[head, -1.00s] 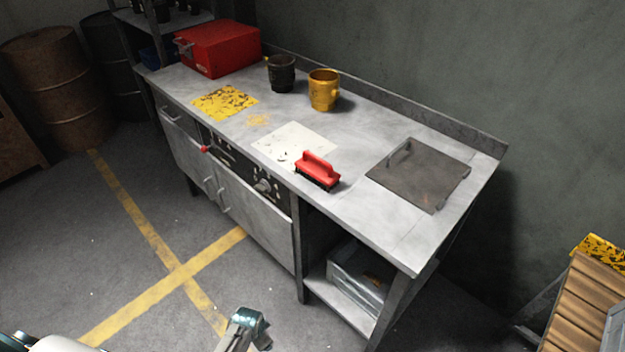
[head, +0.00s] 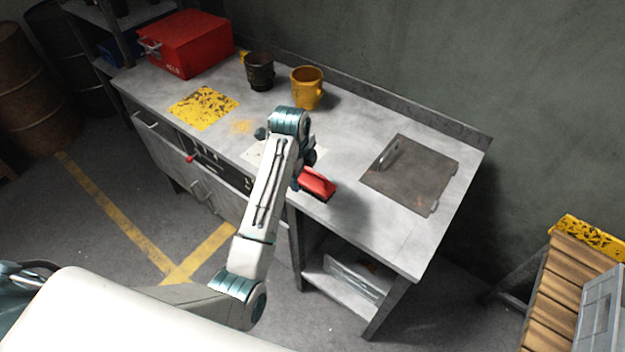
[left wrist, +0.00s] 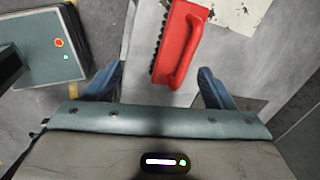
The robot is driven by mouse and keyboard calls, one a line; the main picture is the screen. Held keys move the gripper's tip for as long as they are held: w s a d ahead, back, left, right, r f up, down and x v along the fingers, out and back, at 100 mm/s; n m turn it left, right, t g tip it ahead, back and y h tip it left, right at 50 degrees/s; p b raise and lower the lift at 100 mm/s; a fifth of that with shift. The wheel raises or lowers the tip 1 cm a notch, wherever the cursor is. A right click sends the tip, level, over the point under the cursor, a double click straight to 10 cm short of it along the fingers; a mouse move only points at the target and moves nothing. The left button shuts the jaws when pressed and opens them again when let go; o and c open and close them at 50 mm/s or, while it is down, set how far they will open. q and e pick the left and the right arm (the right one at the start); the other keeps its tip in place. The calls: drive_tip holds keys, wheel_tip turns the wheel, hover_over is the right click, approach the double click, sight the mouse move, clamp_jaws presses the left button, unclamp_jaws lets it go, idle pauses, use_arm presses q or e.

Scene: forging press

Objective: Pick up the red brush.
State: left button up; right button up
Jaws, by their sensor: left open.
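The red brush (head: 317,184) lies on the metal workbench (head: 370,220) near its front edge, bristles down, partly hidden behind my left arm in the head view. In the left wrist view the red brush (left wrist: 178,45) shows its handle and a dark row of bristles on its left side. My left gripper (left wrist: 160,80) is open, with one blue finger on each side of the brush's near end. No contact between the fingers and the brush shows. My right gripper is not in view.
A dark metal plate with a handle (head: 410,175) lies to the right. A pale sheet (head: 256,152) lies left of the brush.

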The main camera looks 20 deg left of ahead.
sight(310, 172)
use_arm(q)
drive_tip(key=w+f+m, duration=0.1)
drive_tip(key=w+d+f+m+p, duration=0.1)
drive_tip(key=w, duration=0.1)
drive_tip(key=shift+w+d+f, duration=0.15)
drive_tip(key=shift+w, duration=0.1)
drive_tip(key=shift+w+f+p, duration=0.1)
drive_tip(key=shift+f+p, duration=0.4)
drive_tip(key=shift+p, duration=0.25)
drive_tip(key=p+x, duration=0.1)
drive_tip(key=x, duration=0.2)
drive_tip(key=shift+a+f+p, duration=0.25)
drive_tip(key=shift+a+p, duration=0.15)
drive_tip(key=shift+f, duration=0.65)
drive_tip(key=c, duration=0.9)
drive_tip(key=shift+r, duration=0.1)
drive_tip(key=c, duration=0.3)
drive_tip(key=shift+w, duration=0.1)
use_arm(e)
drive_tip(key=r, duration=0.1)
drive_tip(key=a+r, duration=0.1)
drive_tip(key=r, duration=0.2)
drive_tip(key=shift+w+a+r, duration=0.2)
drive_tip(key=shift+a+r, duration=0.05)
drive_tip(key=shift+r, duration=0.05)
use_arm(q)
drive_tip(key=shift+r, duration=0.1)
